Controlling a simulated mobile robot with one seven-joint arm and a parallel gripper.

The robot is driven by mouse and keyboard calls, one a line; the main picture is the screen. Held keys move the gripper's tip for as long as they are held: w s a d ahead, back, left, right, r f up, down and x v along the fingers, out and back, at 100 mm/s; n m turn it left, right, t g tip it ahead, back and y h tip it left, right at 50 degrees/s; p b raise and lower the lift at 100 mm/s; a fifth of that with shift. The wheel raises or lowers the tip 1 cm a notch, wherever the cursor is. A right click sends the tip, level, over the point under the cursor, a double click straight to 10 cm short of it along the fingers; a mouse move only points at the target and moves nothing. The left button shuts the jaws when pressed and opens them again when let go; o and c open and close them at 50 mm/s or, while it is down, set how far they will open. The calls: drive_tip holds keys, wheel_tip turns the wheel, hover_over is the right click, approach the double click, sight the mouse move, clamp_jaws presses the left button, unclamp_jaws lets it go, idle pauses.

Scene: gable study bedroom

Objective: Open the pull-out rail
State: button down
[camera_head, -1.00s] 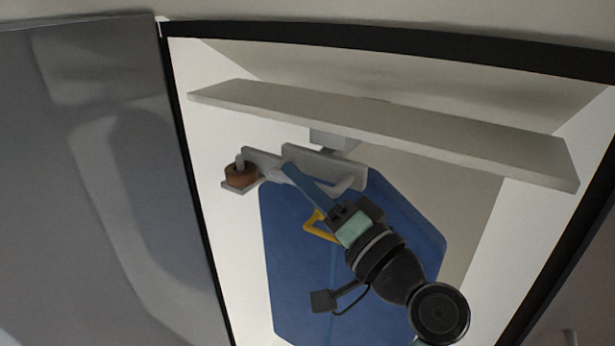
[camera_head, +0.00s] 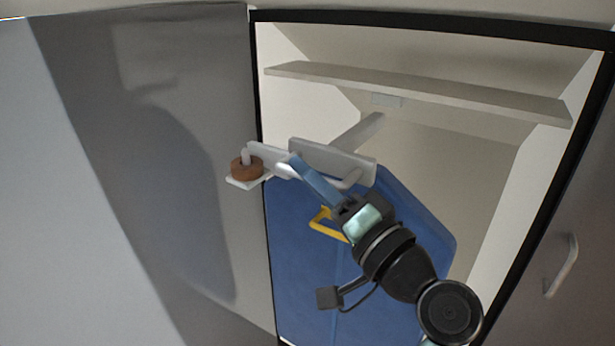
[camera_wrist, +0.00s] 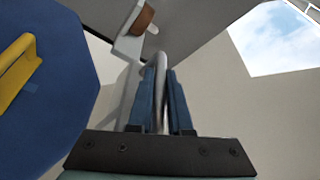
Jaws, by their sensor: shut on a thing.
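The pull-out rail (camera_head: 357,131) is a light grey bar coming forward from the back of the cabinet, under the shelf. Its front plate (camera_head: 332,160) carries a curved grey handle (camera_head: 350,181). My gripper (camera_head: 297,165) reaches up from the lower right and is shut on the handle. In the wrist view my two blue fingers (camera_wrist: 163,98) stand on either side of the handle bar (camera_wrist: 161,66). A blue board-like item (camera_head: 300,260) with a yellow handle (camera_head: 326,226) hangs below the rail, partly hidden by my arm.
A shelf (camera_head: 420,92) spans the cabinet above. Grey doors stand left (camera_head: 150,150) and right (camera_head: 575,230). A window (camera_wrist: 275,40) shows in the wrist view.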

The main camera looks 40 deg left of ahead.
drive_tip(key=shift+s, duration=0.15)
drive_tip(key=c, duration=0.8)
unclamp_jaws()
drive_tip(key=shift+c, duration=0.2)
drive_tip(key=shift+d, duration=0.1)
drive_tip(key=v, duration=1.3)
drive_tip(key=shift+b, duration=0.3)
drive_tip(key=shift+f, duration=0.1)
